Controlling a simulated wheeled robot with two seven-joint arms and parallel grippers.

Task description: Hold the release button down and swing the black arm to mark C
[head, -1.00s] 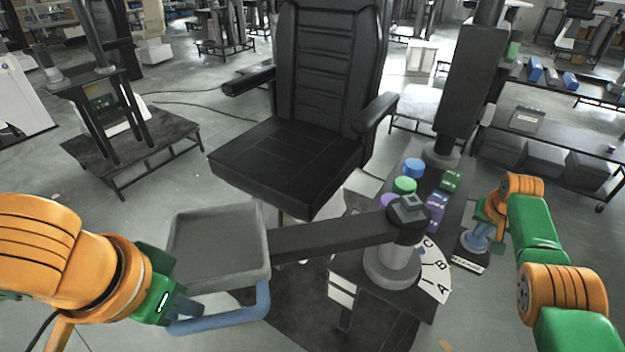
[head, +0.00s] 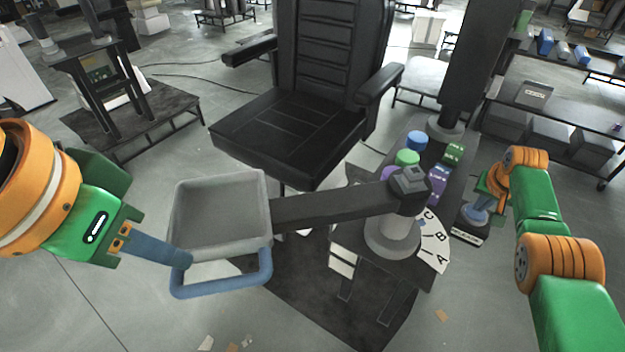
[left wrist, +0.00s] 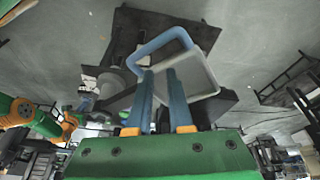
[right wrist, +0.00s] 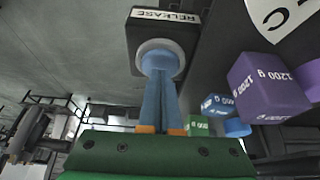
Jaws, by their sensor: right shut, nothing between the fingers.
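The black arm (head: 330,207) reaches left from its pivot post (head: 392,235) to a grey tray with a blue handle (head: 222,285). The white dial has marks A, B and C (head: 430,215); which mark the arm reads is unclear. My left gripper (head: 183,260) is open, its fingertips close to the handle's left side; the left wrist view shows the two fingers (left wrist: 161,72) apart below the handle (left wrist: 160,42). Contact is unclear. My right gripper (head: 474,212) is shut, its fingertips on the round release button (right wrist: 160,48) of the black RELEASE box (head: 468,233), partly hiding it.
Purple, green and blue weights (head: 408,157) stand on the dark bench behind the pivot post. A black chair (head: 290,135) stands behind the arm. A shelf (head: 560,110) stands at the right. The floor left of the tray is open.

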